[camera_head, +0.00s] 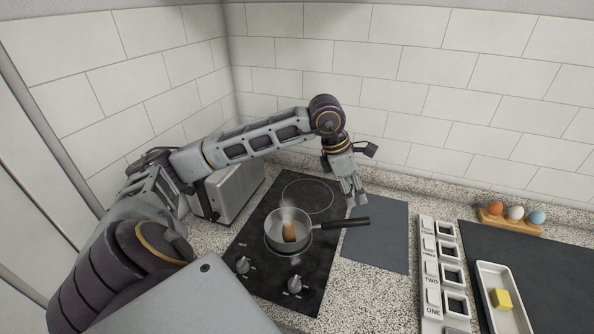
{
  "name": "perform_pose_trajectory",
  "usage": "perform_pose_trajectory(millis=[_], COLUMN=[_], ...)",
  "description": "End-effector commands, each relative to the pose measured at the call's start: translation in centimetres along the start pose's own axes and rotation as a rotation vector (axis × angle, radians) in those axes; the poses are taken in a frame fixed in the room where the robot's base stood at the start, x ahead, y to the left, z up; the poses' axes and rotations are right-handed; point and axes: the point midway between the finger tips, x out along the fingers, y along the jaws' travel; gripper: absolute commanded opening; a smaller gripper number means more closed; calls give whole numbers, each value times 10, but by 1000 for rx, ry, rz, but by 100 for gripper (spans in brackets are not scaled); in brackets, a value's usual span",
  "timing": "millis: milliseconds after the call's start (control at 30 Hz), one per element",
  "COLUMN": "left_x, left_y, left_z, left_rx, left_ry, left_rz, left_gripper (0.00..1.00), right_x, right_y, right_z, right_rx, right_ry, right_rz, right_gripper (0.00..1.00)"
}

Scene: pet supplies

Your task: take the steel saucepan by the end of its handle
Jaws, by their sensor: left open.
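The steel saucepan (304,238) stands on the black cooktop (262,277). Its dark handle (344,223) points to the right, and the end reaches past the cooktop over a dark grey mat (378,246). A brown item (289,231) is inside the pan. My left gripper (354,190) points down, open and empty. In the picture it is just above the handle, towards the back wall, and apart from it. The exact height gap is hard to tell. My right gripper is not in view.
A grey metal appliance (233,190) stands left of the cooktop. Two knobs are at the cooktop's front. Right of the mat are labelled blocks (431,275), a white tray (491,285) with a yellow block (502,299), and a wooden holder (510,225) with coloured eggs. The tiled wall closes the back.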

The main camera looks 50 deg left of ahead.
Motion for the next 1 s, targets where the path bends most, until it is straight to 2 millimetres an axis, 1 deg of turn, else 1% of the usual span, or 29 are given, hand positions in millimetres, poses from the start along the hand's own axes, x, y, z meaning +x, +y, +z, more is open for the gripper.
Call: perform_pose_trajectory(millis=[167, 367, 533, 667, 1000], left_x=[0, 0, 7, 20, 64], left_y=[0, 0, 0, -1, -1], left_z=[0, 0, 0, 0, 0], left_rx=[0, 0, 0, 0, -1], left_ry=[0, 0, 0, 1, 1], left_rz=[0, 0, -1, -3, -3], left_gripper=[49, 49, 49, 49, 49], right_x=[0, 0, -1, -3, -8], right_y=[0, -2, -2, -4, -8], right_z=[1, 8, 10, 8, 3], right_rx=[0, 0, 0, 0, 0], right_ry=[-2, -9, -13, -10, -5], right_rz=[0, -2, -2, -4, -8], right_gripper=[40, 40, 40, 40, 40])
